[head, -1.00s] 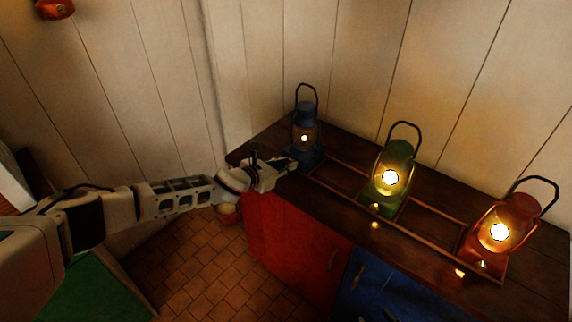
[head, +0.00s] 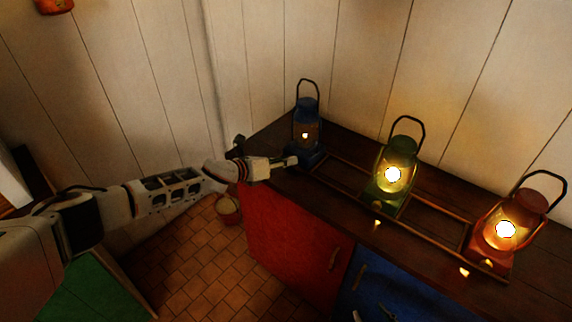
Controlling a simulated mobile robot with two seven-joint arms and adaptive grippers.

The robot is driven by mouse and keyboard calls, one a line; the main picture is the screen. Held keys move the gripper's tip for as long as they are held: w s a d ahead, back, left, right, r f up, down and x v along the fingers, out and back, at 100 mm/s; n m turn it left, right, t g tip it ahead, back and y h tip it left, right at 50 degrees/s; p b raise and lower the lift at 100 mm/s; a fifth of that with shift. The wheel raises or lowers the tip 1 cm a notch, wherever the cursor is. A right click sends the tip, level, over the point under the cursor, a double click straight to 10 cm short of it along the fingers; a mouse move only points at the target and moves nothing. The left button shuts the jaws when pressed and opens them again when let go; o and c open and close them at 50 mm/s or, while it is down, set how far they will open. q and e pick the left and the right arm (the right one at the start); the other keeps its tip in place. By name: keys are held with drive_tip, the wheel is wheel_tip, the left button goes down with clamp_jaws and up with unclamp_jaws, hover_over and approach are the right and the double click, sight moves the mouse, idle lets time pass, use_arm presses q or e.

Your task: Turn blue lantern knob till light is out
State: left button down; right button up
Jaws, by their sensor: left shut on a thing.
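The blue lantern (head: 307,115) stands upright at the far left end of the counter, with a small dim orange glow inside its glass. My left gripper (head: 291,161) reaches in from the left at the lantern's base and is shut on its knob. The fingers hide the knob. The green lantern (head: 382,191) and the red lantern (head: 491,254) stand to the right, both glowing brightly. Small grey parts at the bottom edge, likely my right gripper (head: 372,314), are cut off, so its state is unclear.
The lanterns stand along a wooden rail frame (head: 345,184) on the dark counter (head: 440,191). Below are a red cabinet door (head: 290,235) and a blue one (head: 362,296). Plank walls close off the back.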

use_arm(q)
drive_tip(key=shift+n+h+b, duration=0.3)
drive_tip(key=shift+n+b, duration=0.15)
drive_tip(key=shift+n, duration=0.05)
drive_tip(key=c, duration=1.8)
unclamp_jaws()
drive_tip(key=shift+c, duration=0.2)
drive_tip(key=shift+a, duration=0.1)
drive_tip(key=v, duration=1.2)
drive_tip(key=shift+w, duration=0.1)
